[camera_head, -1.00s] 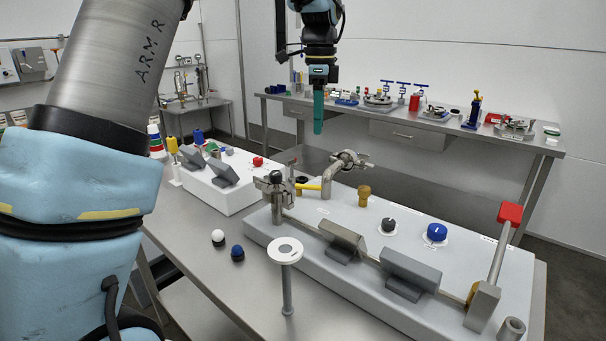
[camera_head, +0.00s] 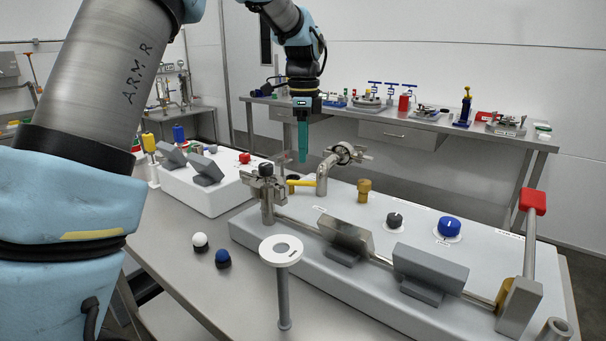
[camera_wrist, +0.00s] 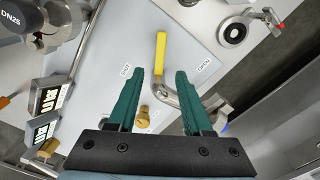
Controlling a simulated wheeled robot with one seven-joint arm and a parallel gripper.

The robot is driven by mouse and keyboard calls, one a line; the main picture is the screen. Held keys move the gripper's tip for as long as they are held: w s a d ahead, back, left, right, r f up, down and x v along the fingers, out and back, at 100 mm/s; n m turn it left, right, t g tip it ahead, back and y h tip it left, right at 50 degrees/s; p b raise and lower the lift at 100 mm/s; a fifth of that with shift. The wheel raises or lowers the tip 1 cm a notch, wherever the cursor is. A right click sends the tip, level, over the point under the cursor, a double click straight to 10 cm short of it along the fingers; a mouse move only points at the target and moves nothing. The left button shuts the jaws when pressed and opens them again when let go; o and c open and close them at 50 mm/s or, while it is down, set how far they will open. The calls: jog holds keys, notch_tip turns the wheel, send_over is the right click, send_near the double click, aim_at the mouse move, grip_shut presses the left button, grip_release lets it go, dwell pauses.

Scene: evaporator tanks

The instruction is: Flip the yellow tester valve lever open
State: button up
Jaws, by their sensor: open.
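The yellow tester valve lever (camera_wrist: 160,52) shows in the wrist view, just beyond and between my gripper's teal fingers. It lies between a "SHUT" label (camera_wrist: 125,72) on the left and an "OPEN" label (camera_wrist: 204,65) on the right. In the head view the lever (camera_head: 302,182) runs roughly level between a metal clamp post and a bent metal pipe. My gripper (camera_wrist: 157,76) is open with nothing between its fingers. In the head view my gripper (camera_head: 302,160) points down above and behind the lever. The lever's pivot is not clearly visible.
The lever is on a pale panel (camera_head: 300,230). The bent pipe (camera_head: 334,165) and a brass knob (camera_head: 364,190) are close by. A clamp post (camera_head: 267,190) stands to the left. A red-handled lever (camera_head: 532,225) rises at the right end. A back bench (camera_head: 400,125) holds more fittings.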

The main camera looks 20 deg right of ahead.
aim_at(303, 181)
notch_tip(303, 181, down, 7)
jog(key=shift+p, duration=0.55)
jog(key=shift+c, duration=0.3)
grip_shut()
dwell(0.8)
